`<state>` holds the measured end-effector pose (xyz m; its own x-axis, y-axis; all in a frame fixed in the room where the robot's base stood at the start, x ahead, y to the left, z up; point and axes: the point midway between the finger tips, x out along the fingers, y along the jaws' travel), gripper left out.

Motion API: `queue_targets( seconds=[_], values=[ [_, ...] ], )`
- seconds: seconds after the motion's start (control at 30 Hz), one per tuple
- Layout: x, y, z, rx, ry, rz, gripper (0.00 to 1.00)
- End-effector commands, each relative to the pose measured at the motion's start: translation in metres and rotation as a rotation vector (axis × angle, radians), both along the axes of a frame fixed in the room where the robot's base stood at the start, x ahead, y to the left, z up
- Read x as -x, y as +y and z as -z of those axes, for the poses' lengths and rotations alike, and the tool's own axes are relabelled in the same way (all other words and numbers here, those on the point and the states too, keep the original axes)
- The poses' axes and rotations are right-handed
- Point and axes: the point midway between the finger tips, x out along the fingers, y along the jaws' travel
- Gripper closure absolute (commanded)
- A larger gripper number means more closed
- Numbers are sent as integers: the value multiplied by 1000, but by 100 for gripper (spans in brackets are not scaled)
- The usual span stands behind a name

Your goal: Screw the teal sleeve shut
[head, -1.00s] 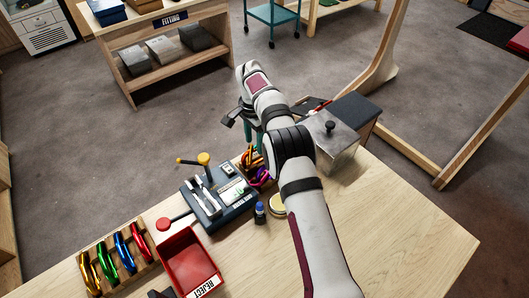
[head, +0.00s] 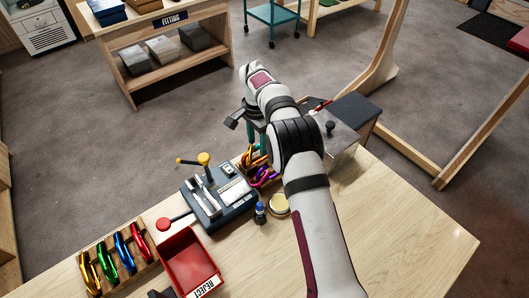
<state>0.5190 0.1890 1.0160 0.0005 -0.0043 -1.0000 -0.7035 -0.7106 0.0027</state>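No teal sleeve can be made out for certain.
A dark testing device (head: 228,198) with a yellow-knobbed lever stands left of the cluster. A small blue-capped bottle (head: 260,213) and a round tin (head: 278,205) are near. A red REJECT bin (head: 184,258), a carabiner rack (head: 112,258) and a metal lidded box (head: 340,137) stand around. The bench's right front is clear.

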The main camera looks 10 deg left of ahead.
Motion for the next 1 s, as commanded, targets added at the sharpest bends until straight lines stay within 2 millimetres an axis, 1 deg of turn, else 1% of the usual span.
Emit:
queue_targets(
  seconds=[0.3, 0.57, 1.0],
  values=[
    [2, 1, 27, 1, 2, 0, 45],
    [2, 1, 27, 0, 1, 0, 45],
    [-5, 7, 27, 0, 1, -1, 45]
  ],
)
